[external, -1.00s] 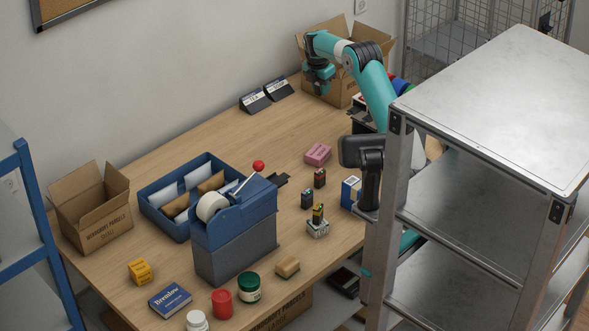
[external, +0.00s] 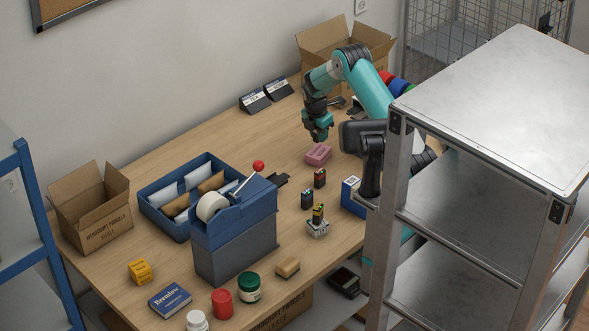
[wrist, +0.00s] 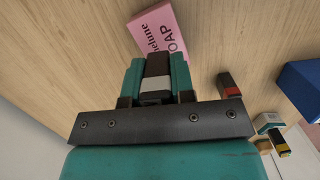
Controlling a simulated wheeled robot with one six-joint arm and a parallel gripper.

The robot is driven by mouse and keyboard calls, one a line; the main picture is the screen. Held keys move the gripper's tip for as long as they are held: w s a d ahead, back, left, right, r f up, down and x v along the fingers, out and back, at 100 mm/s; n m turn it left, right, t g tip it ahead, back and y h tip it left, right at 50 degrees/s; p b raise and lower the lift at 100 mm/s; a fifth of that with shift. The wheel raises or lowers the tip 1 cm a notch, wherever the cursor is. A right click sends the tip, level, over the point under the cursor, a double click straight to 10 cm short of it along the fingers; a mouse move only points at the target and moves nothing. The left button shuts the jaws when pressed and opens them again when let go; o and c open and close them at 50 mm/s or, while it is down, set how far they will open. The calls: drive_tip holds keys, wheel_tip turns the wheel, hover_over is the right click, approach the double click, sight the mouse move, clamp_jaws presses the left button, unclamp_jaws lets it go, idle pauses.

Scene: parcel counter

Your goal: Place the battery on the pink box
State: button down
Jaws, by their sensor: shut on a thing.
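The pink box (external: 318,154), a soap box with dark lettering, lies flat on the wooden counter. It also shows in the wrist view (wrist: 163,31), just beyond my fingertips, its near edge partly hidden. My gripper (external: 318,134) hangs above the pink box, pointing down. In the wrist view its two teal fingers (wrist: 158,72) are shut on the battery (wrist: 156,66), a dark brown block with a silver-grey end. The battery appears to be above the counter; its gap to the box is hard to judge.
Small dark batteries stand near the box, one with a red top (external: 320,178) and one bluish (external: 307,198). A blue-and-white box (external: 352,194) is at right. Counter left of the pink box (external: 265,145) is clear.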

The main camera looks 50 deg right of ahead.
sight(319, 151)
drive_tip(key=shift+f+p, duration=0.5)
drive_tip(key=shift+f, duration=1.55)
drive_tip(key=shift+f, duration=0.15)
drive_tip(key=c, duration=1)
unclamp_jaws()
drive_tip(key=shift+o, duration=0.2)
